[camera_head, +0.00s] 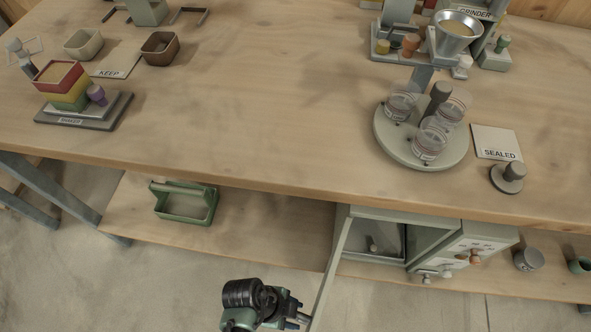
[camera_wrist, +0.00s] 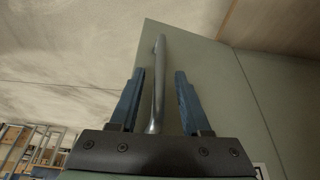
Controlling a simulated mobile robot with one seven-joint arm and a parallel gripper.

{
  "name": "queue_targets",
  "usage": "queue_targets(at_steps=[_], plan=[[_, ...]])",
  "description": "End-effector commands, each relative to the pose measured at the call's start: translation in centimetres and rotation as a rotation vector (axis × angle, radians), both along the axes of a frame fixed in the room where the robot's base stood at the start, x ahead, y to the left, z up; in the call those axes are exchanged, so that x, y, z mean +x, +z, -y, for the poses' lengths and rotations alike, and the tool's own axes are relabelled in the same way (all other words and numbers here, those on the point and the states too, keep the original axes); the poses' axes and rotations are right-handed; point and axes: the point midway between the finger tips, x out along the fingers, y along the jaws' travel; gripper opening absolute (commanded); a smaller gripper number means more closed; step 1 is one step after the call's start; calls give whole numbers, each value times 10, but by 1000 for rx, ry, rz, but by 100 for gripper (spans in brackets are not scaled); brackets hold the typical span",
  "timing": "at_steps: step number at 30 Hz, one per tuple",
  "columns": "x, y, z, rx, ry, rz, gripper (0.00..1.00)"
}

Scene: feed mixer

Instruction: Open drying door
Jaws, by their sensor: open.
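The drying door (camera_head: 331,270) stands swung out from a grey-green cabinet (camera_head: 433,238) on the shelf under the table. Its face also shows in the wrist view (camera_wrist: 210,65), with a curved metal handle (camera_wrist: 158,85) on it. My gripper (camera_wrist: 154,90) is open, with its two blue fingers on either side of the handle. I cannot tell whether the fingers touch it. In the head view my gripper (camera_head: 291,318) is at the bottom, beside the lower end of the door. The cabinet's inside shows behind the door, with a small knobbed item (camera_head: 373,246) in it.
The wooden table (camera_head: 270,110) overhangs the cabinet. A green tray (camera_head: 186,203) stands on the lower shelf to the left. A control panel with knobs (camera_head: 468,257) is right of the opening, and a grey cup (camera_head: 528,259) stands farther right. Floor to the left is clear.

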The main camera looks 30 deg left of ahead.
Motion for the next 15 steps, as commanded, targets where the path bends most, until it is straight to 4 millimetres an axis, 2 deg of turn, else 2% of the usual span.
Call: queue_targets(at_steps=[9, 15], plan=[[-9, 66, -25, 3, 2, 2, 47], [-13, 98, -38, 2, 2, 2, 47]])
